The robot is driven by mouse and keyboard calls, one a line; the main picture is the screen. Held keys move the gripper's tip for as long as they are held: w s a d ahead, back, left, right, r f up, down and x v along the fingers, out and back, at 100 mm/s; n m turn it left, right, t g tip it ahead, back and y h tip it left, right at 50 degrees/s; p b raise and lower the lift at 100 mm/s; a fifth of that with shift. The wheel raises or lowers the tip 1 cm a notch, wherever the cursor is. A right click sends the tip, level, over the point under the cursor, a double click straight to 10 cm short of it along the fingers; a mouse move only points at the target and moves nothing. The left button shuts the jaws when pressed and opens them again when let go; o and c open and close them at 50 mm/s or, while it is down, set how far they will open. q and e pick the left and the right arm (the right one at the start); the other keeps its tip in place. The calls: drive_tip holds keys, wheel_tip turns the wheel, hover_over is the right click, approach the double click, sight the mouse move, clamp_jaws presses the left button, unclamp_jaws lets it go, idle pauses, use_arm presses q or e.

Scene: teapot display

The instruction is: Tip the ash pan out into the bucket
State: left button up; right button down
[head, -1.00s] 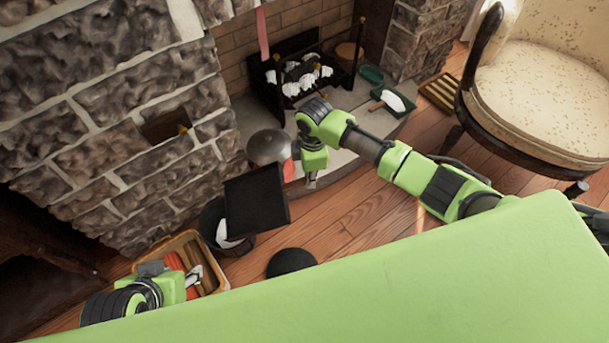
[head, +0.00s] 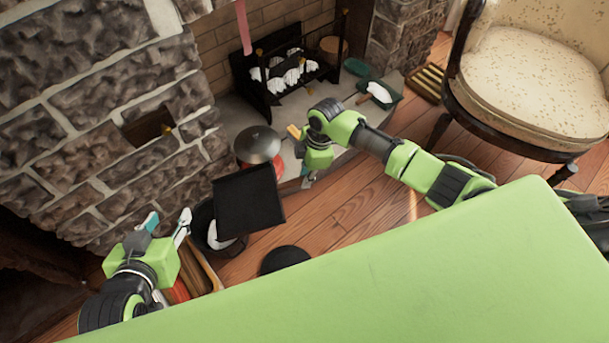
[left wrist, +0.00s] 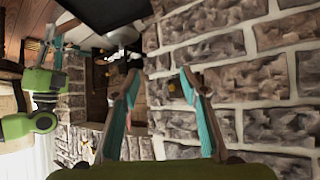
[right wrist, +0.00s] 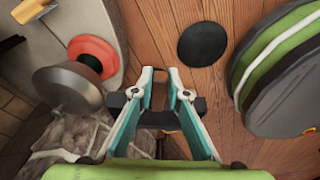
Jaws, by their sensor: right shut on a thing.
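The black ash pan (head: 250,200) is tilted above the dark bucket (head: 203,226) and hides much of it. White ash (head: 219,238) shows inside the bucket. My right gripper (head: 306,177) is at the pan's right side. In the right wrist view it (right wrist: 160,78) is shut on a black part that appears to be the pan's handle. My left gripper (head: 169,222) is empty and open, left of the bucket. Its spread fingers also show in the left wrist view (left wrist: 160,82), with the dark pan (left wrist: 105,12) at the top.
A tan basket with logs (head: 205,268) stands beside the bucket, partly behind my left arm. A grey pot with red below (head: 258,144) stands on the hearth (head: 232,110). A black disc (head: 285,260) lies on the floor.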

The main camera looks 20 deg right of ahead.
drive_tip(key=shift+d+f+y+b, duration=0.25)
drive_tip(key=shift+f+b, duration=0.1)
drive_tip(key=shift+f, duration=0.1)
drive_tip(key=shift+d+f+y+b, duration=0.2)
drive_tip(key=shift+f+y+b, duration=0.05)
drive_tip(key=shift+f+b, duration=0.15)
use_arm(q)
drive_tip(key=w+d+r+t+h+b, duration=0.1)
drive_tip(key=w+d+r+t, duration=0.1)
drive_tip(key=w+r+t, duration=0.3)
drive_tip(key=w+d+r+t+h, duration=0.1)
drive_tip(key=r+t, duration=0.1)
drive_tip(key=r, duration=0.6)
drive_tip(key=s+r+t+h+b, duration=0.1)
drive_tip(key=s+r+t, duration=0.1)
drive_tip(key=r+t, duration=0.2)
drive_tip(key=s+r+t+h+b, duration=0.2)
drive_tip(key=s+r+t, duration=0.1)
drive_tip(key=r, duration=0.7)
drive_tip(key=shift+d+m+t, duration=0.3)
drive_tip(key=shift+d+t, duration=0.1)
drive_tip(key=shift+t, duration=0.3)
use_arm(e)
drive_tip(key=shift+y, duration=0.9)
drive_tip(key=shift+s+d+f, duration=0.1)
drive_tip(key=shift+d+f, duration=0.4)
drive_tip(key=shift+f, duration=0.4)
drive_tip(key=shift+d+f, duration=0.5)
drive_tip(key=shift+f, duration=0.35)
